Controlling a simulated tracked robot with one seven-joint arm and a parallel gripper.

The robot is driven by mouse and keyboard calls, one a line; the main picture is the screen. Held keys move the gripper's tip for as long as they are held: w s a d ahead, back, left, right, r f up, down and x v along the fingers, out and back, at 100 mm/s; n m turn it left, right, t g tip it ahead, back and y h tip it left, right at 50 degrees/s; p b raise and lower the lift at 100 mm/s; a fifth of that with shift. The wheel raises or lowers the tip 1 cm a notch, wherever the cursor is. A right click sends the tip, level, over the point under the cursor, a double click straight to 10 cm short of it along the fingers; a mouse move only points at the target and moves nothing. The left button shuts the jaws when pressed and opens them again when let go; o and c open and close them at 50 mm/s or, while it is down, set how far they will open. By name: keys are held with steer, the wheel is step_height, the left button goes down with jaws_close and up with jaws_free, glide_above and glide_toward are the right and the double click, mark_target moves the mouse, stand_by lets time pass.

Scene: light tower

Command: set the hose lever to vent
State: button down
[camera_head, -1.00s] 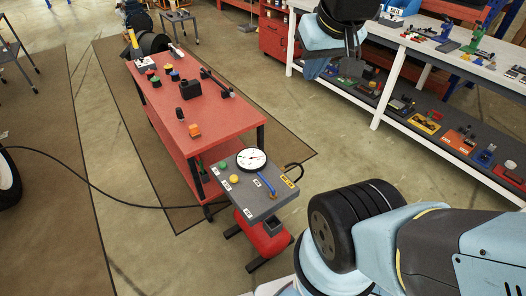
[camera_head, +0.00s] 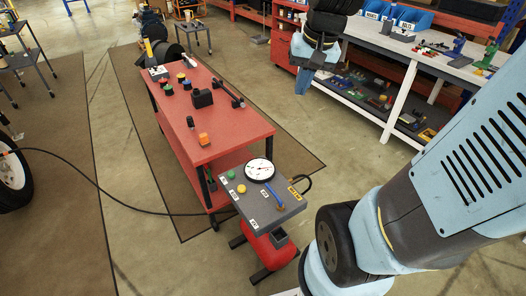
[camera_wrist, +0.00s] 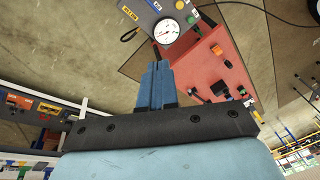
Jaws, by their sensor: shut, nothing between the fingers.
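The grey panel (camera_head: 258,219) sits on a red tank (camera_head: 268,250) and carries a round white gauge (camera_head: 259,171), green and yellow buttons, and small labels. A slim blue lever (camera_head: 274,194) lies beside the gauge on the panel's right part. In the wrist view the gauge (camera_wrist: 166,31) and the panel (camera_wrist: 146,13) show at the top edge, with the lever (camera_wrist: 154,5) partly cut off. The label text is too small to read surely. My gripper (camera_head: 303,86) is up at the top, apart from the panel. Its blue fingers (camera_wrist: 153,68) are shut and empty.
A red table (camera_head: 232,132) with small coloured parts stands just behind the panel. A black hose (camera_head: 110,202) runs along the floor at left. A white workbench (camera_head: 400,62) with bins and tools stands at the right. A black hook-like handle (camera_head: 307,182) juts from the panel's right side.

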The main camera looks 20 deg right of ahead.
steer(key=w+d+f+m+g+y, duration=0.1)
steer(key=w+d+f+m+y, duration=0.1)
steer(key=f, duration=1)
steer(key=w+d+f+m+g+y, duration=0.2)
steer(key=w+d+f+m, duration=0.2)
steer(key=w+f, duration=0.3)
steer(key=w+d+f+m+g+y, duration=0.2)
steer(key=w+d+f+m, duration=0.1)
steer(key=f, duration=1.5)
steer(key=shift+w+m, duration=0.75)
steer(key=shift+m, duration=0.45)
steer(key=shift+f, duration=0.1)
steer(key=x, duration=0.9)
steer(key=shift+s+a+f, duration=0.1)
steer(key=shift+s+a, duration=0.05)
steer(key=shift+a, duration=0.05)
steer(key=a, duration=0.2)
steer(key=s+a+f, duration=0.1)
steer(key=shift+s+a+f, duration=0.1)
steer(key=shift+a, duration=0.45)
